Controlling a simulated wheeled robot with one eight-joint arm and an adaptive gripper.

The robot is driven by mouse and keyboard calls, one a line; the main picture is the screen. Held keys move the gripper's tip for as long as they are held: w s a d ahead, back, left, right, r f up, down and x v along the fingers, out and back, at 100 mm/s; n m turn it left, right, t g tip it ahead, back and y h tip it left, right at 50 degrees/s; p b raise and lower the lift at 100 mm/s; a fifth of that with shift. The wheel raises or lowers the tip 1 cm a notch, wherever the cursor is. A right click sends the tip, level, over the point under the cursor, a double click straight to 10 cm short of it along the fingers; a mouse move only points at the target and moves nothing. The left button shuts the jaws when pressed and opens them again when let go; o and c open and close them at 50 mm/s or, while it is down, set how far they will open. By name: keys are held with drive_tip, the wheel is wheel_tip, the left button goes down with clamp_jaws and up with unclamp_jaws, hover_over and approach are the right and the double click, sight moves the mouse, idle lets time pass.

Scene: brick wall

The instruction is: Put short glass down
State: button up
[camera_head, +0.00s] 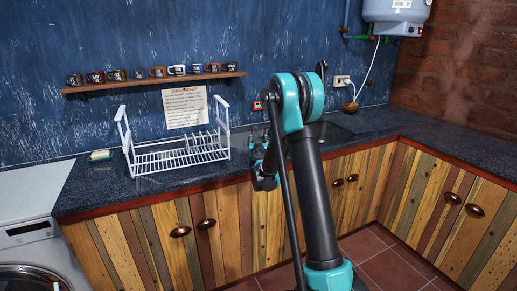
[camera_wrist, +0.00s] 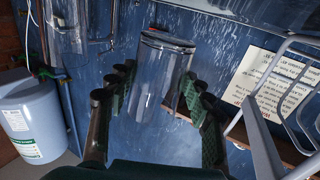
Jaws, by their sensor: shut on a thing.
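A clear short glass (camera_wrist: 150,78) stands out in the wrist view, between the two fingers of my gripper (camera_wrist: 158,92). The fingers are shut on its sides. In the head view my gripper (camera_head: 262,168) is partly hidden by my arm, at the counter's front edge just right of the dish rack; I cannot make out the glass there. The dark stone counter (camera_head: 255,140) runs along the blue wall.
A white wire dish rack (camera_head: 180,155) stands on the counter; it also shows at the right of the wrist view (camera_wrist: 262,135). A green-and-white soap item (camera_head: 101,155) lies left of it. A sink (camera_head: 325,133) is behind my arm. A shelf (camera_head: 150,83) holds several mugs. The right counter (camera_head: 460,147) is clear.

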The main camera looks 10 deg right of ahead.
drive_tip(key=shift+f, duration=2.2)
drive_tip(key=shift+f, duration=0.15)
drive_tip(key=o, duration=1.4)
